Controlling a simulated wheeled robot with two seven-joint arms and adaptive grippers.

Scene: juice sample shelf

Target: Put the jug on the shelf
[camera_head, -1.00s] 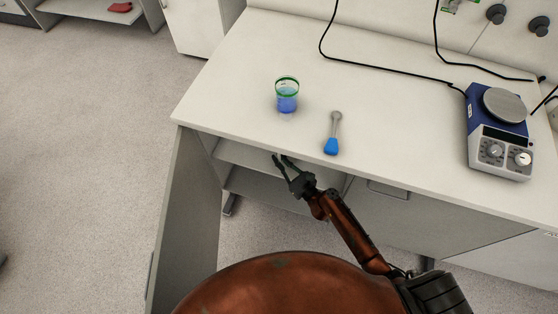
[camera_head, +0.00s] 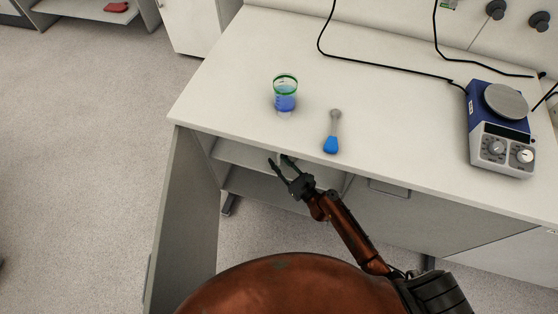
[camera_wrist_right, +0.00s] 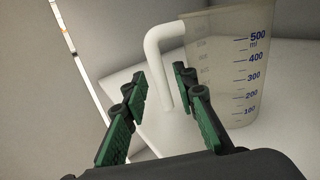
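The jug (camera_wrist_right: 235,70) is translucent, with blue volume marks and a white handle (camera_wrist_right: 163,60). In the right wrist view it stands on a pale shelf surface (camera_wrist_right: 285,75). My right gripper (camera_wrist_right: 162,85) is open, with its green-padded fingers on either side of the handle and gaps visible. In the head view my right gripper (camera_head: 280,162) reaches into the open shelf (camera_head: 236,153) under the bench top. There the jug is almost wholly hidden by the bench top. My left gripper is not in view.
The bench's front edge lies just above my right gripper. A cabinet side panel (camera_head: 185,210) bounds the shelf on the left.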

